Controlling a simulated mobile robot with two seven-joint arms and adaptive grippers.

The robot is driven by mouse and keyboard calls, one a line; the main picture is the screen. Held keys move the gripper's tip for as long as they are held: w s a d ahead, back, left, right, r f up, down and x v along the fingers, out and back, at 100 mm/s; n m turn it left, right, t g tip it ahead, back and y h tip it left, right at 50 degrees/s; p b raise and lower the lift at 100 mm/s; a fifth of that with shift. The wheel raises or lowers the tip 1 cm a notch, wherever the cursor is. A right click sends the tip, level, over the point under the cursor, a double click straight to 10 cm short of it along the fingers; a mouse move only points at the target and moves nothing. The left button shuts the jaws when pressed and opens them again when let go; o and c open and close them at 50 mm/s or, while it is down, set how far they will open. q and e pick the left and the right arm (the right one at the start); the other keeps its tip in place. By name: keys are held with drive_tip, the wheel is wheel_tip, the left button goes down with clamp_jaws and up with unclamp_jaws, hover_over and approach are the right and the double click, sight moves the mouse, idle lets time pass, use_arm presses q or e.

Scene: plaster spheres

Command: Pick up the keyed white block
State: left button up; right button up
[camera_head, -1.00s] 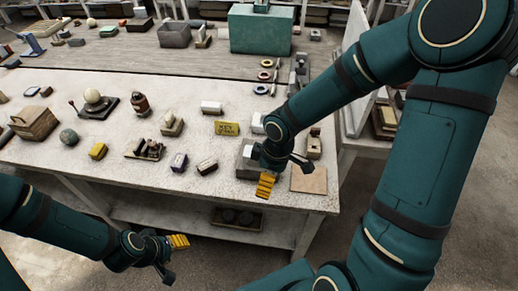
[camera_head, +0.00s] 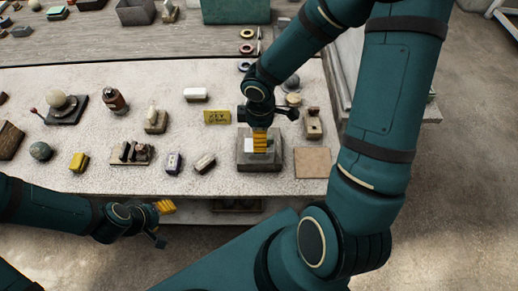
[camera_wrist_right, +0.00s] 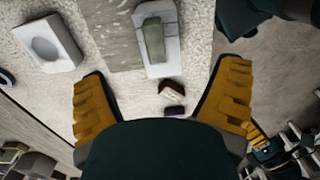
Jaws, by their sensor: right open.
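My right gripper (camera_head: 260,148) is over the grey block (camera_head: 244,162) near the table's front edge in the head view. A small white patch (camera_head: 248,145) shows beside its yellow fingers, and I cannot tell if this is the keyed white block. In the right wrist view the gripper (camera_wrist_right: 160,95) is open, with nothing between its fingertips. A pale block with a grey-green bar (camera_wrist_right: 154,40) lies beyond the fingers in that view. Other white-topped blocks stand to the left, one at the back (camera_head: 196,94) and one in front (camera_head: 205,162). My left gripper (camera_head: 165,207) is off the table's front edge, its opening unclear.
A yellow sign (camera_head: 217,117) lies left of the right gripper. A flat tan square (camera_head: 312,163) and a small wooden piece (camera_head: 312,123) are on the right. A dark bottle-like object (camera_head: 115,101) and a sphere on a stand (camera_head: 66,108) are at left.

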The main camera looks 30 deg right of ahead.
drive_tip(key=shift+w+f, duration=0.2)
drive_tip(key=shift+f, duration=1)
drive_tip(key=shift+s+f+b, duration=0.15)
drive_tip(key=shift+f+b, duration=0.5)
drive_tip(key=shift+f, duration=2.1)
drive_tip(key=c, duration=1.4)
